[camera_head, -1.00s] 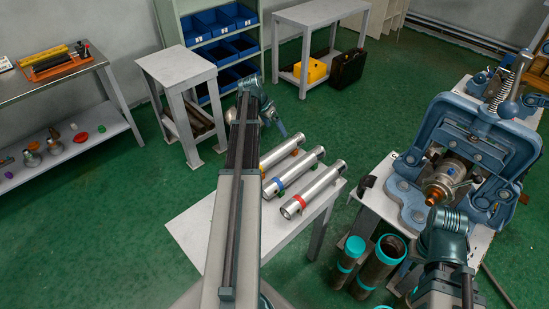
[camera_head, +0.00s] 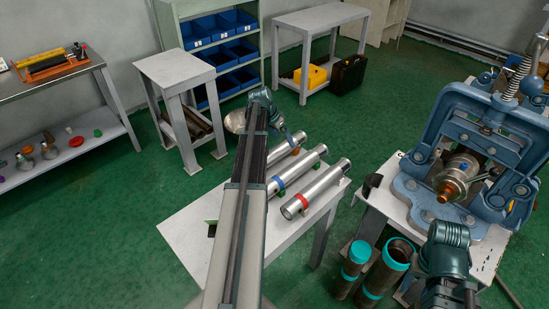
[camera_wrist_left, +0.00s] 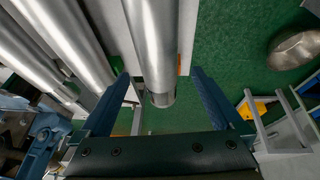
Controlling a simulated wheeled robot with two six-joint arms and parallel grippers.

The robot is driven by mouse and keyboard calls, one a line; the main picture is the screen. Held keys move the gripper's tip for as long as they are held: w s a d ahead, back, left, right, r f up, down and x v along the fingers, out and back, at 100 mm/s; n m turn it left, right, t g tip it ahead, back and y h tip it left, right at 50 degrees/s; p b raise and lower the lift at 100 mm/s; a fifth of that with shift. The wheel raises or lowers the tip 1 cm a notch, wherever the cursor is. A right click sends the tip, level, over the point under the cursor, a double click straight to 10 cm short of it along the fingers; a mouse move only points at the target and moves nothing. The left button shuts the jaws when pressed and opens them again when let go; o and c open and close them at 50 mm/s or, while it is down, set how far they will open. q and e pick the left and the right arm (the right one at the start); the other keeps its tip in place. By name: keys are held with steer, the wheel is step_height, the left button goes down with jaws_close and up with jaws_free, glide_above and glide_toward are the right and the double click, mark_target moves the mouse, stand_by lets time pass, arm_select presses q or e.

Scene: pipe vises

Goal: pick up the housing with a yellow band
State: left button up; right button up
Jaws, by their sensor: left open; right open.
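Three silver cylindrical housings lie side by side on a white table (camera_head: 192,232). The nearest has a red band (camera_head: 320,190), and the middle one a blue band (camera_head: 300,168). The farthest housing (camera_head: 282,152) is partly hidden by my left arm, so its band does not show now. My left gripper (camera_head: 290,133) is at the far end of this housing. In the left wrist view its open fingers (camera_wrist_left: 160,82) stand on either side of a housing (camera_wrist_left: 155,50), with gaps visible. My right arm shows at lower right, but its gripper does not.
A blue pipe vise (camera_head: 480,145) stands on a bench at right, with teal-ended pipes (camera_head: 398,252) below. A silver bowl (camera_head: 235,121) is behind my left arm; it also shows in the left wrist view (camera_wrist_left: 295,45). A small stand (camera_head: 175,68) is behind.

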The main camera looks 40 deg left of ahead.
mark_target(284, 142)
arm_select(q)
steer(key=b+x, duration=0.3)
steer(key=x, duration=0.1)
steer(key=shift+s+f, duration=0.1)
steer(key=shift+s, duration=0.1)
steer(key=shift+c, duration=0.3)
jaws_close()
